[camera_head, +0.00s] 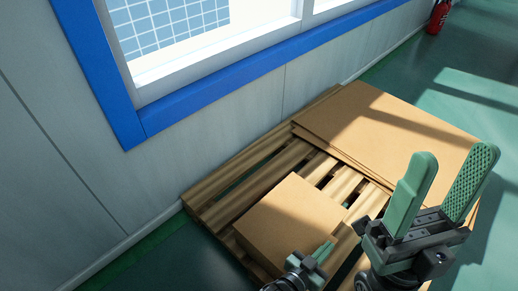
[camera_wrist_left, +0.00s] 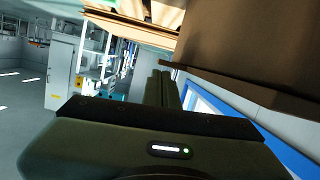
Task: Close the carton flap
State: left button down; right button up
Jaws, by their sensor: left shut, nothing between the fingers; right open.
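A brown carton (camera_head: 290,218) rests on the wooden pallet in the head view, with its flat upper face showing. I cannot make out a separate flap edge on it. My left gripper (camera_head: 325,252) is shut and empty at the near right corner of the carton; I cannot tell whether it touches. In the left wrist view its fingers (camera_wrist_left: 166,88) are together, beside a large brown cardboard surface (camera_wrist_left: 260,50). My right gripper (camera_head: 452,178) is open and empty, raised at the right, in front of the flat cardboard sheets.
A stack of flat cardboard sheets (camera_head: 385,120) lies on the far part of the wooden pallet (camera_head: 225,202). A grey wall with a blue-framed window (camera_head: 215,90) runs behind it. A red fire extinguisher (camera_head: 438,17) stands at the far right. Green floor is clear at the right.

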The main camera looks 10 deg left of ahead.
pick_arm(q)
jog(key=shift+f, duration=0.55)
